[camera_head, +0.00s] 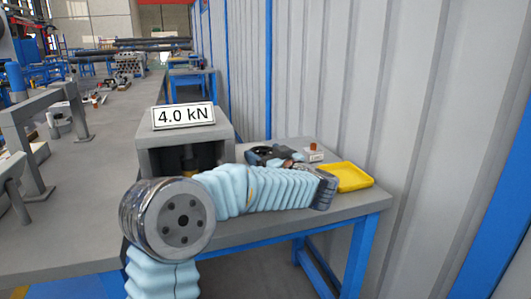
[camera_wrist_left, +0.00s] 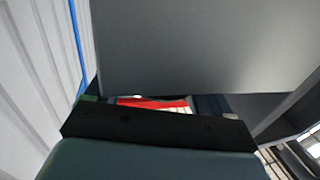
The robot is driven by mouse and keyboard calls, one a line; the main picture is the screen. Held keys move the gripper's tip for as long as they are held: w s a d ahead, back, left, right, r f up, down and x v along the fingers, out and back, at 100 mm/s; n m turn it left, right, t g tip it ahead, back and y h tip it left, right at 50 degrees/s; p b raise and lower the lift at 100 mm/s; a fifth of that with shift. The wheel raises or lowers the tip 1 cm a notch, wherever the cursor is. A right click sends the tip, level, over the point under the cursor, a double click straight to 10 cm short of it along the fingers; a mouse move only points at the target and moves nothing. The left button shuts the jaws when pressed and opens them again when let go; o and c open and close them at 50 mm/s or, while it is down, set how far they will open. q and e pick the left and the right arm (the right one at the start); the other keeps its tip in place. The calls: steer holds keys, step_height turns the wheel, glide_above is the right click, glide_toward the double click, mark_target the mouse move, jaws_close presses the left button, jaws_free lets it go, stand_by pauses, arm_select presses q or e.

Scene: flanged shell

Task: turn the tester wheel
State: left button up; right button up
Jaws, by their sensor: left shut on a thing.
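The tester is a grey box (camera_head: 150,160) on the bench, open at the front, with a "4.0 kN" sign (camera_head: 183,115) on top. A dark and brass-coloured part (camera_head: 190,162) shows inside its opening. My left arm in its pale blue sleeve crosses in front of the tester. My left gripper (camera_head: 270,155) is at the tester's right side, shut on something. The wheel cannot be made out clearly; the gripper and arm hide that spot. In the left wrist view a broad grey surface (camera_wrist_left: 200,45) fills the upper part, and the fingertips cannot be made out. My right gripper is out of view.
A yellow tray (camera_head: 347,177) lies at the bench's right edge. A small brown cylinder (camera_head: 313,146) stands by a white label behind the wrist. A corrugated wall (camera_head: 400,110) is close on the right. Grey stands (camera_head: 50,115) occupy the left bench.

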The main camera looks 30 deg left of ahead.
arm_select(q)
steer(key=o, duration=0.9)
steer(key=shift+d, duration=0.15)
steer(key=b+v, duration=0.1)
steer(key=v, duration=1.2)
steer(key=shift+s+d, duration=0.2)
steer(key=shift+d, duration=0.05)
